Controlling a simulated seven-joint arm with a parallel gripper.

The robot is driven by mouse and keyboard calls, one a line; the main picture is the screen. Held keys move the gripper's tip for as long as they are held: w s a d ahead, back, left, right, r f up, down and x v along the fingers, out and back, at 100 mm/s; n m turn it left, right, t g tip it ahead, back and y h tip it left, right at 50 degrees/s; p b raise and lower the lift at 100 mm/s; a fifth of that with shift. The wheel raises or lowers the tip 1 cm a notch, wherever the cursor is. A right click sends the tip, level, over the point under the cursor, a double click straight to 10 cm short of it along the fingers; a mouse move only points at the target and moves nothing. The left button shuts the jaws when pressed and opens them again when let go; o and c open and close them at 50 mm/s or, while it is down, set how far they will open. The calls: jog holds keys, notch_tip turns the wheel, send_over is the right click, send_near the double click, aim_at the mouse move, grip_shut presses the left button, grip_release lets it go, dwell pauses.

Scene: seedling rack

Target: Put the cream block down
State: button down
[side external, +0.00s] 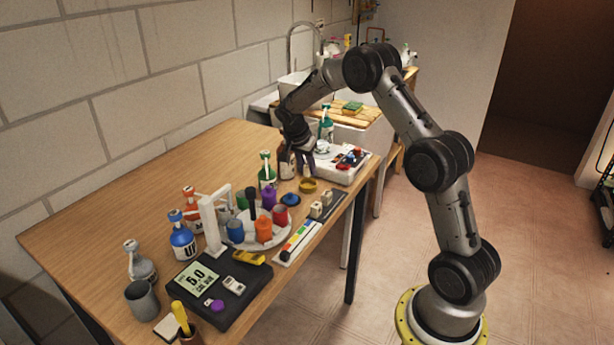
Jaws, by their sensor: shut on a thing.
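My gripper (307,163) is at the far right of the wooden table, pointing down beside the white tray (338,174). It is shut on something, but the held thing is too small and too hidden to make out. Two small cream blocks stand on a dark strip near the table's right edge, the nearer one (316,210) and the farther one (327,198). Another small pale block (233,285) lies on the black scale (223,302). I cannot tell whether a cream block is between the fingers.
A round white rack (284,238) holds several coloured pots. The table's back left is clear.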

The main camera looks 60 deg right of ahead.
aim_at(306, 175)
jog(key=shift+w+f, duration=0.1)
jog(key=shift+f, duration=1.6)
jog(key=shift+f, duration=0.2)
jog(key=shift+f, duration=0.35)
jog(key=shift+f, duration=0.1)
